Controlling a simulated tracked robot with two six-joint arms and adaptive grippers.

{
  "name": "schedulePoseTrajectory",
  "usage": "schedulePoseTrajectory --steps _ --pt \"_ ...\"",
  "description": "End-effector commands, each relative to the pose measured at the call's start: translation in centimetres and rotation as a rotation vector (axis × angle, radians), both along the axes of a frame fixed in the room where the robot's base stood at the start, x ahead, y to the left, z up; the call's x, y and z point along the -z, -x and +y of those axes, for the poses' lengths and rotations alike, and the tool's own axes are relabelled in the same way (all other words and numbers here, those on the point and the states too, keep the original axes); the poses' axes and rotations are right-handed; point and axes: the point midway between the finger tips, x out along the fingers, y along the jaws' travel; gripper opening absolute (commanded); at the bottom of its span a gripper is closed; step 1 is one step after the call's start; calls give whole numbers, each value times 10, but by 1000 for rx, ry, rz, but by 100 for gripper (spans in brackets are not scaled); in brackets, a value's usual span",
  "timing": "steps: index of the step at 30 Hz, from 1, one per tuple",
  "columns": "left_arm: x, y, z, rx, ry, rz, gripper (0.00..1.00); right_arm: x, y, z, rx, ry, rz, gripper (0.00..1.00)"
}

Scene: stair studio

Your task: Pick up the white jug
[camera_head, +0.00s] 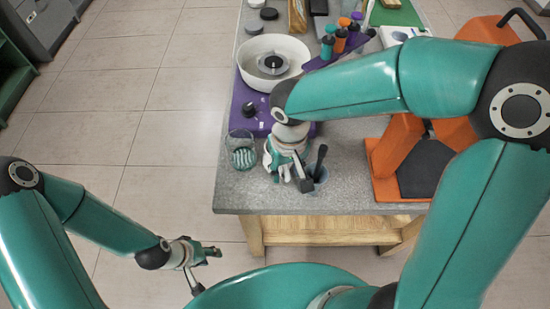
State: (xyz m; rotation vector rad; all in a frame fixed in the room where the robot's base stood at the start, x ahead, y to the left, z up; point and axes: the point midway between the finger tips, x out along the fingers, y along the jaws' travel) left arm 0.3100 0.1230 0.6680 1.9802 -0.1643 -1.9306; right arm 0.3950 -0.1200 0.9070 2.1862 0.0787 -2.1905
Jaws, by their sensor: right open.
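The white jug (269,158) stands near the front edge of the grey table, mostly hidden behind my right gripper. Only parts of its pale body show, at the left of the gripper. My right gripper (292,173) is open and points down over the jug; whether it touches the jug I cannot tell. My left gripper (207,267) is open and empty, low in front of the table and away from the jug.
A glass (242,152) with a green striped thing stands left of the jug. A small container with a black-handled tool (319,160) stands close at its right. A white bowl (262,47) is behind, and an orange stand (390,158) is further right on the grey table (350,195).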

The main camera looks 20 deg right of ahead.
Motion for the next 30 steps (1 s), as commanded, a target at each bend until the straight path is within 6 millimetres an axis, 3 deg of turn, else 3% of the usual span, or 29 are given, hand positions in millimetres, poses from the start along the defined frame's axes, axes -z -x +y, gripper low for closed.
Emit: schedulePoseTrajectory --steps 8,16,30 --pt "0 0 0 0 0 0 40 5 0 0 -1 -1 -1 42" --pt "0 0 0 0 0 0 40 5 0 0 -1 -1 -1 1" --pt "0 0 0 0 0 0 40 4 -1 1 -1 -1 -3 0"
